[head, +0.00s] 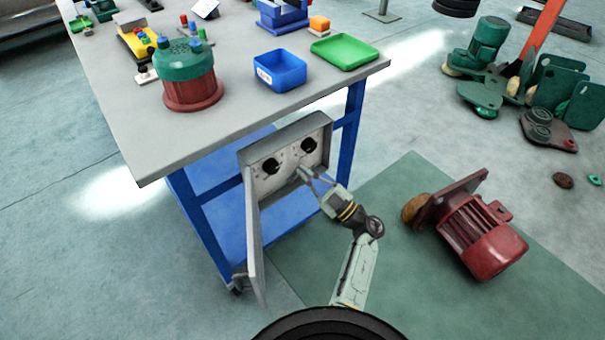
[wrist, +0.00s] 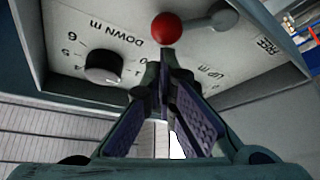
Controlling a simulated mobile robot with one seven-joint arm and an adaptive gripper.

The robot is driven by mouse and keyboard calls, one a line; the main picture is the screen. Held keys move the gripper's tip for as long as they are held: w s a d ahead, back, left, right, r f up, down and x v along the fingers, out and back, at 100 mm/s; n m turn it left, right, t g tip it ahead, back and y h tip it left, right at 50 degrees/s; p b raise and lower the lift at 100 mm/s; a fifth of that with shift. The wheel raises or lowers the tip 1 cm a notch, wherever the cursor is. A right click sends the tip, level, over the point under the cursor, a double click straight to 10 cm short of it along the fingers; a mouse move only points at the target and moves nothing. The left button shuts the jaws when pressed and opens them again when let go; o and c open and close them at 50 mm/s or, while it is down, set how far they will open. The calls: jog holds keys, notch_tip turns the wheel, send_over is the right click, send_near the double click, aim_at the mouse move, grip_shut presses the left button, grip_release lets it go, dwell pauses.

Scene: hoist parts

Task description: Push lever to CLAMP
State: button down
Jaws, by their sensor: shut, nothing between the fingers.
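The lever shows in the wrist view as a grey arm with a red ball (wrist: 167,28) at its end. Its grey pivot (wrist: 226,15) is to the right of the ball, on the pale panel. A label reading FREE (wrist: 268,46) is near the pivot; I cannot see a CLAMP label. My gripper (wrist: 168,58) is shut and empty, its fingertips just below the red ball in the picture. I cannot tell whether they touch it. In the head view my gripper (head: 304,175) is at the control box (head: 296,130), and the lever cannot be made out.
The panel has black dials (head: 271,166), one also in the wrist view (wrist: 103,66). The box's open door (head: 256,240) hangs at the left. The workbench (head: 235,115) overhangs the box. A red motor (head: 480,235) lies on the green mat to the right.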

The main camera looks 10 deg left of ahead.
jog(key=shift+w+d+f+m+t, duration=0.1)
jog(key=shift+w+d+m+t, duration=0.1)
jog(key=shift+m+t, duration=0.35)
jog(key=shift+m, duration=0.25)
jog(key=shift+d+f, duration=0.1)
jog(key=shift+f, duration=0.1)
